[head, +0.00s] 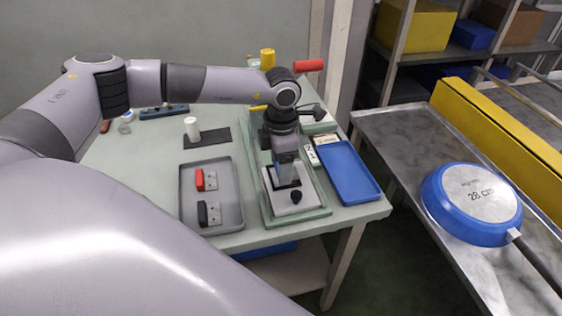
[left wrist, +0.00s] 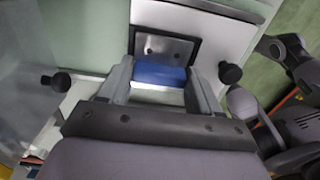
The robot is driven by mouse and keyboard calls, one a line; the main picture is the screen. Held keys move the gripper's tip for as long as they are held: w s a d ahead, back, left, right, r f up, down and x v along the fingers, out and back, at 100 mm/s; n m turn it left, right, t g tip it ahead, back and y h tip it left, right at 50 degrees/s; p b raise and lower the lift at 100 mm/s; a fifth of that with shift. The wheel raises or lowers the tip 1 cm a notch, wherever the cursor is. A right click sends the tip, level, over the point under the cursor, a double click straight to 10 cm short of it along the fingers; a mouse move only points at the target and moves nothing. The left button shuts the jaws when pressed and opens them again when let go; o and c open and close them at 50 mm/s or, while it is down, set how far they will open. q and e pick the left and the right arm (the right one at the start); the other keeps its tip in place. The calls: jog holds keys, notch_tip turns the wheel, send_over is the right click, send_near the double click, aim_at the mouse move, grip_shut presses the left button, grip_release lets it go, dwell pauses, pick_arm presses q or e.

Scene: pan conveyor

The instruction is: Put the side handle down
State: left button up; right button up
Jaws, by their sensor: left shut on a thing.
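My left gripper (head: 287,178) points down over a pale fixture plate (head: 296,204) in a green frame on the bench. In the left wrist view its fingers (left wrist: 160,84) are shut on a blue side handle (left wrist: 160,73). The handle lies between the fingers, close to a dark rectangular part (left wrist: 165,45) with two small holes. I cannot tell whether the handle touches the fixture. A red side handle (head: 199,181) and a black side handle (head: 203,214) lie in a grey tray (head: 230,215) left of the fixture. My right gripper is not in view.
An empty blue tray (head: 345,172) lies right of the fixture. Black knobs (head: 296,196) stand up from the fixture. A red lever (head: 310,66) rises behind. A blue pan (head: 470,203) lies upside down on the metal conveyor (head: 400,150). A white cylinder (head: 191,129) stands on a dark mat.

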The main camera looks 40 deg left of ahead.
pick_arm(q)
jog(key=shift+f, duration=0.2)
jog(key=o, duration=1.1)
jog(key=shift+r, duration=0.1)
jog(key=shift+r, duration=0.3)
notch_tip(320, 180, up, 13)
jog(key=shift+f+b, duration=0.2)
jog(key=shift+b, duration=0.2)
